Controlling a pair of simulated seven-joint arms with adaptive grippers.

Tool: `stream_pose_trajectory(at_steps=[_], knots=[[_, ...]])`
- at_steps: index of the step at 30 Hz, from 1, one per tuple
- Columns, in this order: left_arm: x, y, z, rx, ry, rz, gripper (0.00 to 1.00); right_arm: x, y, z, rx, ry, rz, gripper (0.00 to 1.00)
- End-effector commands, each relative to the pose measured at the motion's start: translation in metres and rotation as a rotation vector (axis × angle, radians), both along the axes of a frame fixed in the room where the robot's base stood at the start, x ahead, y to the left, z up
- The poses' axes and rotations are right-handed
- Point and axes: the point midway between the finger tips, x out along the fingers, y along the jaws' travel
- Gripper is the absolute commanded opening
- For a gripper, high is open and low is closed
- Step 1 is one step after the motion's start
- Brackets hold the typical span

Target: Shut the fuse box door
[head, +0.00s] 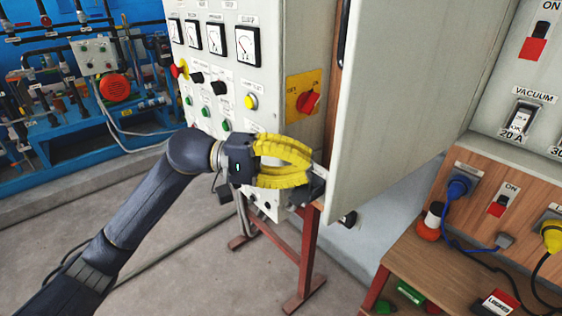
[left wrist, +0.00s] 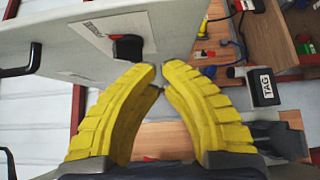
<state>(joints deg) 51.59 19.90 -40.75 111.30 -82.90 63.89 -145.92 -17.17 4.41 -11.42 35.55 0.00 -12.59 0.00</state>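The fuse box door (head: 400,100) is a tall grey panel standing open in the head view, swung out from the box wall on the right. A dark handle (head: 343,35) shows near its upper left edge. My left gripper (head: 310,166) has ribbed yellow fingers, close to the door's lower left edge. In the left wrist view its fingertips (left wrist: 158,77) nearly meet, with nothing visible between them. A grey panel (left wrist: 70,45) with a label and a black knob (left wrist: 127,47) lies just beyond the tips there. I cannot tell whether the fingers touch it. My right gripper is not in view.
A grey control cabinet (head: 270,60) with gauges and buttons stands left of the door, on red legs (head: 307,255). A wooden bench (head: 450,275) with plugs and cables is at the right. Blue machinery (head: 60,100) fills the back left.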

Motion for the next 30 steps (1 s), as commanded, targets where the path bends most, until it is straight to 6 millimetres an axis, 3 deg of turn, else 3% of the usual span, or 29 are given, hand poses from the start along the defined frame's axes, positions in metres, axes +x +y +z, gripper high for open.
stream_pose_trajectory(at_steps=[3, 9, 30], knots=[[-0.005, -0.019, 0.001, -0.002, 0.000, -0.001, 0.00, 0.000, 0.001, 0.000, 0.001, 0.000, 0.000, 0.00], [-0.027, -0.028, 0.000, -0.001, 0.000, 0.000, 0.00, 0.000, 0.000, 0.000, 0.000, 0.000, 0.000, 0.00], [-0.040, -0.036, 0.000, 0.000, 0.003, 0.000, 0.00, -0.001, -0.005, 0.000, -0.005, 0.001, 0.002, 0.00]])
